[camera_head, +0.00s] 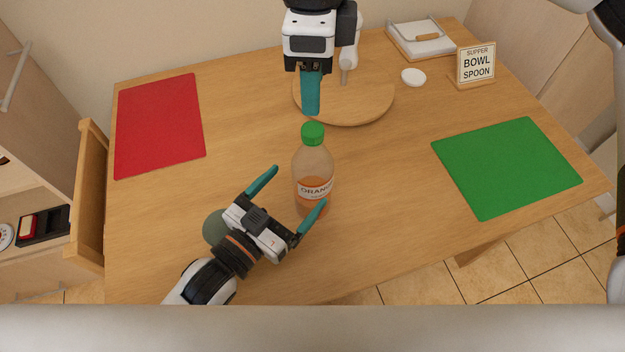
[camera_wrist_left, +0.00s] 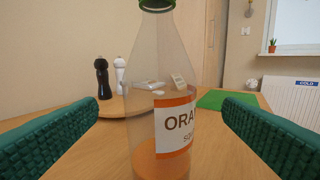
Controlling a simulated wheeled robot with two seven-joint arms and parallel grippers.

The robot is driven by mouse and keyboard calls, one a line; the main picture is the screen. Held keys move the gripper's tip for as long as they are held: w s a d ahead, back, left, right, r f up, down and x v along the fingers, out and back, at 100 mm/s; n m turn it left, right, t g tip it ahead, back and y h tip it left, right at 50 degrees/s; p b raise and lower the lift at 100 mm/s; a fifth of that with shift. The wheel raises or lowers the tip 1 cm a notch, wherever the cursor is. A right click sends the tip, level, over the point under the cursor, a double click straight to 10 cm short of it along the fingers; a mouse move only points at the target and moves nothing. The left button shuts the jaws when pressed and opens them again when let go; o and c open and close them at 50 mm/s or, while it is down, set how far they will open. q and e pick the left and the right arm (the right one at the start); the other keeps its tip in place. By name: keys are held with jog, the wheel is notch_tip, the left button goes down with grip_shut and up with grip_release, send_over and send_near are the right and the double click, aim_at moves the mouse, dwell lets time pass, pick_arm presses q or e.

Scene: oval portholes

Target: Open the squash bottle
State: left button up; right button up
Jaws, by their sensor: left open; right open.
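The squash bottle (camera_head: 313,165) is clear with some orange liquid at the bottom, an orange-and-white label and a green cap (camera_head: 313,133). It stands upright on the table, with the cap on. It also shows in the left wrist view (camera_wrist_left: 165,95), where its cap is mostly cut off at the top. My left gripper (camera_head: 298,187) is open and level, its teal fingers either side of the bottle with gaps visible. My right gripper (camera_head: 311,110) points down, behind and above the cap in the head view, apart from it. Its fingers overlap edge-on; it is open and empty.
A round wooden board (camera_head: 375,108) with a white mill (camera_head: 349,55) is behind; a black mill (camera_wrist_left: 103,78) shows in the wrist view. A red mat (camera_head: 160,125), green mat (camera_head: 507,167), white lid-like disc (camera_head: 413,76), sign (camera_head: 476,63) and napkin tray (camera_head: 420,40) surround clear table.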

aim_at(314, 167)
pick_arm(q)
jog(key=x, duration=0.7)
pick_arm(e)
jog(key=shift+w, duration=0.1)
